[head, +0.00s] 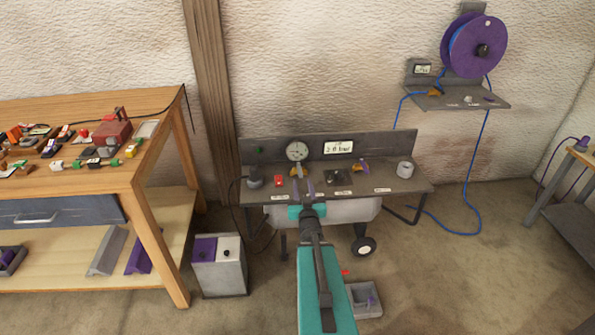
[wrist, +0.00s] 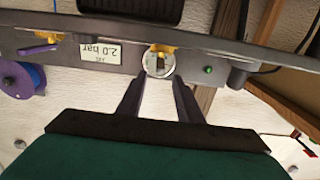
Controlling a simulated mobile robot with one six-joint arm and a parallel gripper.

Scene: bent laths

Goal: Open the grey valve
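The valve under the gauge has a yellow body and what looks like a grey handle (head: 299,169). It stands on the compressor bench at the left of centre. In the wrist view the valve (wrist: 161,49) shows upside down in front of the round gauge, past my fingertips. The exact angle of its handle is hard to tell. My gripper (head: 304,186) is in front of the bench's front edge, just short of the valve. In the wrist view my gripper (wrist: 158,83) has its fingers apart with nothing between them.
A purple-handled valve (head: 361,167) stands to the right, past a black grid (head: 338,178). A red switch (head: 278,181) and dark grey knob (head: 254,179) are to the left. The gauge (head: 297,151) and a "2.0 bar" sign (head: 338,147) are on the back panel. A grey cylinder (head: 405,169) stands far right.

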